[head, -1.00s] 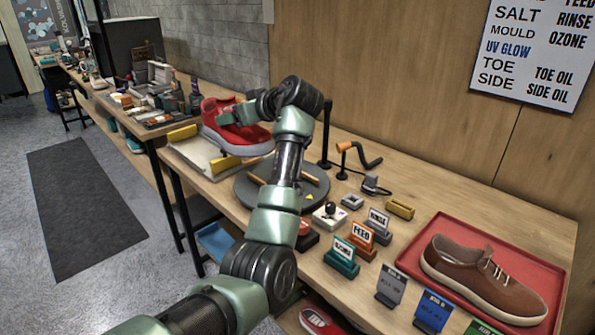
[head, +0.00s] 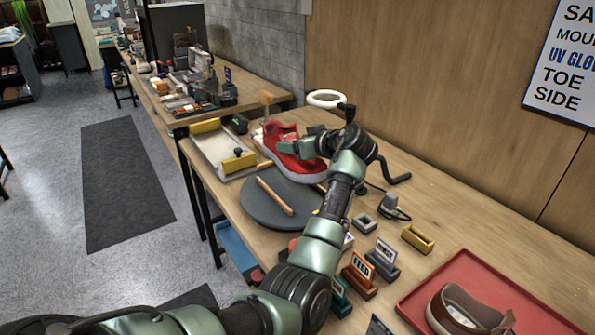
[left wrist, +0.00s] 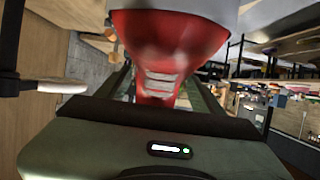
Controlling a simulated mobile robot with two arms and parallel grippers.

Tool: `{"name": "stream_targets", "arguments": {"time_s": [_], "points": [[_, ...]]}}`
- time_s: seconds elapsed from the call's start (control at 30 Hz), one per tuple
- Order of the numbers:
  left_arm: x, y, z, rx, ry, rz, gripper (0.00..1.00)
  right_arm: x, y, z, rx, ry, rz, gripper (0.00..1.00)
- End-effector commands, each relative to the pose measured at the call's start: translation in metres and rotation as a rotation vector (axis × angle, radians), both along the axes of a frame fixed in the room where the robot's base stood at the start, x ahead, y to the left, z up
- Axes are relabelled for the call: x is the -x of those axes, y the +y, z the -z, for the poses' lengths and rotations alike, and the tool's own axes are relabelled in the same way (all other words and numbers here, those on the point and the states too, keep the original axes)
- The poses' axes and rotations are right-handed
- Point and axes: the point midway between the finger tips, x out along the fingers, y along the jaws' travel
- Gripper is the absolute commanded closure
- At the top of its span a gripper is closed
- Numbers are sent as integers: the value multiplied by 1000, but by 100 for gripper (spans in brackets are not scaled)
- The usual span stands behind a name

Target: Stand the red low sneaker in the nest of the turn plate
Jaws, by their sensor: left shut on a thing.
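The red low sneaker (head: 282,152) has a pale sole and is held roughly level over the back part of the turn plate. My left gripper (head: 298,147) is shut on its upper; the shoe also fills the top of the left wrist view (left wrist: 170,45), blurred. The turn plate (head: 254,207) is a dark grey disc with a wooden bar lying on its near left side. A second bar shows only partly behind my arm. The shoe and arm hide the plate's back and right. I cannot tell whether the sole touches it. My right gripper is out of view.
A pale tray with yellow blocks (head: 207,151) lies left of the plate. A white ring (head: 327,98) and a black crank (head: 397,178) stand behind. Small card holders (head: 358,274) stand at the front right, beside a red tray (head: 455,268) with a brown sneaker (head: 470,312).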

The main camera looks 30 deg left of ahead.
Motion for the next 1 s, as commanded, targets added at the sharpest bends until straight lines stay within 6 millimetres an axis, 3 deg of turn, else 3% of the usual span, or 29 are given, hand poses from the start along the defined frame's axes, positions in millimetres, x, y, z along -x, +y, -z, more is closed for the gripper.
{"name": "stream_targets", "arguments": {"time_s": [0.2,0.37,0.6,1.0], "points": [[0,1,41,-2,-1,0,92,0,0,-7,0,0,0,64],[0,1,53,-2,-2,0,92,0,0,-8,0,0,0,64],[0,1,87,-3,0,-1,92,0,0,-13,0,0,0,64],[0,1,95,-2,-4,0,92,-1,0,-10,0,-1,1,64]]}}
